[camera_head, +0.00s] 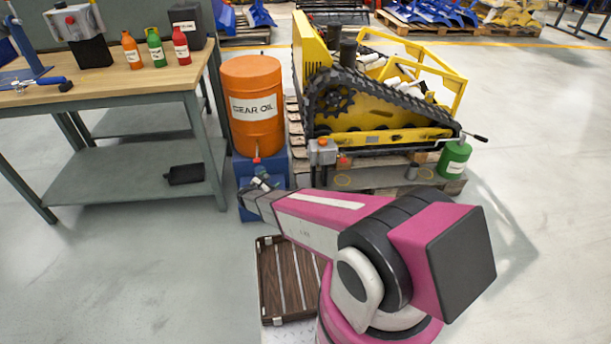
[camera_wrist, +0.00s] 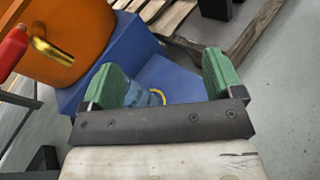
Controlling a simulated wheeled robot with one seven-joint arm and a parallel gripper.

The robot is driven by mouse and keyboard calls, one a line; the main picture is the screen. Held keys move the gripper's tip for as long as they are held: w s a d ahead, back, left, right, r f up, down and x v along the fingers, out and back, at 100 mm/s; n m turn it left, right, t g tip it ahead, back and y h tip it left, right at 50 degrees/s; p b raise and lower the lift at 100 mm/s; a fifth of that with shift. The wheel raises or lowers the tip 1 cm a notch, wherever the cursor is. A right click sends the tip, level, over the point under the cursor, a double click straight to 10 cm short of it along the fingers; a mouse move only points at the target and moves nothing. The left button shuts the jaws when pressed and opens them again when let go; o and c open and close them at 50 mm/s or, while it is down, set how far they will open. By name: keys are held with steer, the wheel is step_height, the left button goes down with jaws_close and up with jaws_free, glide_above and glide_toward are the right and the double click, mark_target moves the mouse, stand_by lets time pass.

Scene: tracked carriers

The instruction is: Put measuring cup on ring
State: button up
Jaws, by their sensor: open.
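My gripper (camera_wrist: 160,82) is open, its two green fingertips apart over the blue stand. A clear bluish-grey vessel, which looks like the measuring cup (camera_wrist: 142,96), sits between the fingers, nearer the left one. Its lower part is hidden behind the dark gripper bar. A yellow arc, which may be part of a ring (camera_wrist: 158,96), shows just right of it against the blue; the rest is hidden. In the head view my gripper (camera_head: 257,192) is at the blue stand's front, and a small pale shape there may be the cup. A thin yellow ring mark (camera_head: 343,181) also shows on the pallet.
The orange gear-oil drum (camera_head: 253,112) stands on the blue stand (camera_head: 276,162), with a brass spout (camera_wrist: 52,46) and red handle close by on the left. A workbench (camera_head: 110,83) stands left. A yellow tracked machine and green can (camera_head: 453,160) are on the pallet at right.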

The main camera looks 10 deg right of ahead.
steer(key=s+d+r+m+g+y, duration=0.2)
steer(key=s+d+r+m+g, duration=0.7)
steer(key=s+d+r+m, duration=0.6)
steer(key=s+d+r+m+g+y, duration=0.1)
steer(key=s+r+m+g+y, duration=0.1)
steer(key=s+r+m+y, duration=0.6)
steer(key=s+r+y, duration=0.1)
steer(key=s+r, duration=0.2)
steer(key=s, duration=0.1)
steer(key=shift+d+r+m+g, duration=0.2)
steer(key=shift+d+m+g, duration=0.2)
